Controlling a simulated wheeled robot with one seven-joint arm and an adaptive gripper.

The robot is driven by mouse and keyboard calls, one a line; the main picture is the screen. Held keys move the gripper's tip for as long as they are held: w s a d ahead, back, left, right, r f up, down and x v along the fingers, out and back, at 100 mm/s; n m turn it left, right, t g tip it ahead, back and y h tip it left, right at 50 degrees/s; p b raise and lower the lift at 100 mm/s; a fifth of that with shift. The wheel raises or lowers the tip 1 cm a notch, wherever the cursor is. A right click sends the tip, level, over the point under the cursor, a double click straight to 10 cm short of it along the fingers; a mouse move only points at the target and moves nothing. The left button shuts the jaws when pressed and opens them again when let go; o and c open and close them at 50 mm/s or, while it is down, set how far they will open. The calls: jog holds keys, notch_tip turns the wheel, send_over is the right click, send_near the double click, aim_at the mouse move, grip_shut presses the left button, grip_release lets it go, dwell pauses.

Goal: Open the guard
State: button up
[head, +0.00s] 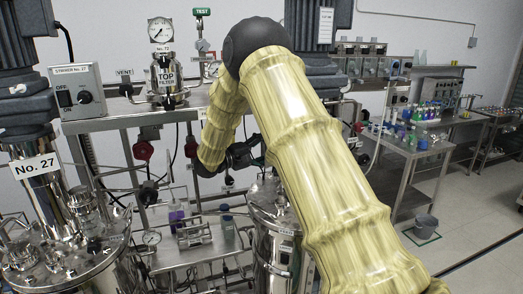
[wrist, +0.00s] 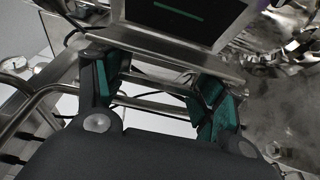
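My gripper (wrist: 162,88) is open in the wrist view, its two teal-padded fingers well apart. Thin metal bars (wrist: 150,106) cross the gap between the fingers; I cannot tell whether any finger touches them. A dark panel (wrist: 180,18) with a green line and a metal frame lies just beyond the fingertips. I cannot tell for sure which part is the guard. In the head view my gripper (head: 240,155) is a small dark shape behind my yellow arm, among the middle skid's pipework. My arm hides much of that skid.
A top filter (head: 166,78) with a gauge is behind. Bottles stand on a low shelf (head: 185,254).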

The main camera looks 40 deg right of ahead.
jog(key=o, duration=0.4)
jog(key=a, duration=0.8)
jog(key=w+a, duration=0.1)
jog(key=a, duration=0.3)
